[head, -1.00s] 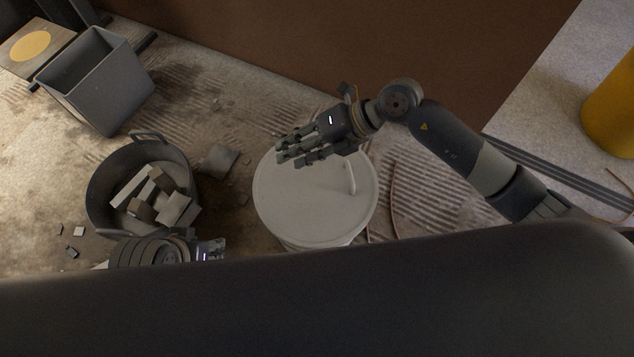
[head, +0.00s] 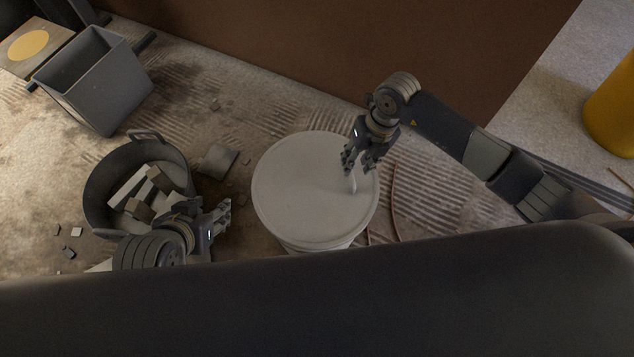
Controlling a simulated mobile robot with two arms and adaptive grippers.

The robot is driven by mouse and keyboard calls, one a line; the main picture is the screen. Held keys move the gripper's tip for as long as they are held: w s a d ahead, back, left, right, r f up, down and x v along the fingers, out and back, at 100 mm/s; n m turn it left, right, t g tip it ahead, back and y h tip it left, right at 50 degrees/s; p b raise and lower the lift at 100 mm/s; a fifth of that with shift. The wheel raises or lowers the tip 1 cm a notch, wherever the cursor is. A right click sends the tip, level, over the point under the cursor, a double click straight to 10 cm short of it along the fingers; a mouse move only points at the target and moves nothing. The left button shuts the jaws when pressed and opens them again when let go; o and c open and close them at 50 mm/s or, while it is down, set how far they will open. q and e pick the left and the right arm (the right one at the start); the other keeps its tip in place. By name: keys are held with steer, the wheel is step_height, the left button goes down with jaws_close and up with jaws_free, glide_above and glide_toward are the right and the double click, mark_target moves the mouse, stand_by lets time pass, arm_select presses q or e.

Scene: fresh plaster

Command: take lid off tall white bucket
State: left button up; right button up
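The tall white bucket (head: 318,245) stands on the floor at the middle, seen from above. Its round white lid (head: 300,190) is on it and looks flat. My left gripper (head: 226,211) is left of the bucket, apart from the lid, pointing right. Its fingers are small and dim, and I cannot tell their opening.
A dark tub (head: 97,190) with rubble stands at the left. A grey rectangular bin (head: 105,95) stands behind it. A brown panel (head: 330,50) borders the back. A yellow cylinder (head: 612,110) stands at the far right. A thin curved cable (head: 394,200) lies right of the bucket.

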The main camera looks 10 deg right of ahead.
steer(key=f, duration=0.1)
steer(key=f+b, duration=0.1)
steer(key=f, duration=0.2)
steer(key=shift+w+a+f+b, duration=0.15)
steer(key=shift+a+f+b, duration=0.15)
steer(key=shift+a+b, duration=0.1)
steer(key=shift+f, duration=0.15)
arm_select(q)
steer(key=w+d+r+t+h, duration=0.1)
steer(key=w+d+r+t, duration=0.1)
steer(key=w+r+t, duration=0.2)
steer(key=w+r, duration=0.2)
steer(key=w, duration=0.1)
steer(key=shift+w+d+t, duration=0.15)
steer(key=shift+d+t, duration=0.2)
steer(key=shift+t, duration=0.05)
arm_select(e)
jaws_close()
